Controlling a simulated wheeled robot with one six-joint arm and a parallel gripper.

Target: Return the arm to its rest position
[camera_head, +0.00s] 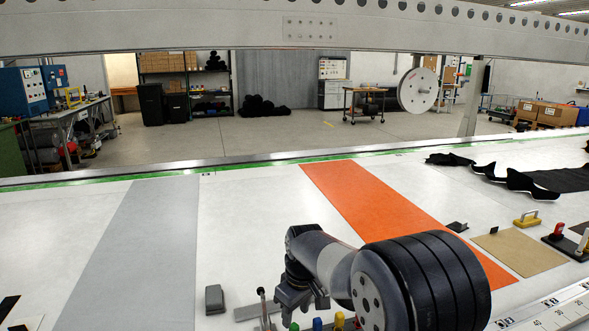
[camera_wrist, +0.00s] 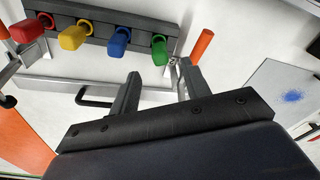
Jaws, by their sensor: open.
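My gripper (camera_wrist: 158,90) is open in the wrist view, its two dark fingers apart with nothing between them. In the head view my gripper (camera_head: 301,304) hangs low over the front of the white table (camera_head: 250,215), pointing down, and my arm covers part of the table to its right. Beyond the fingers in the wrist view is a dark rack with red (camera_wrist: 27,29), yellow (camera_wrist: 75,36), blue (camera_wrist: 119,41) and green (camera_wrist: 160,49) handles. The gripper is close to this rack; I cannot tell whether it touches it.
An orange strip (camera_head: 375,200) and a grey strip (camera_head: 135,245) lie on the table. A grey block (camera_head: 214,298) stands left of the gripper. An orange-handled tool (camera_wrist: 202,46) is beside the right finger. A steel beam (camera_head: 200,40) crosses above. The middle of the table is clear.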

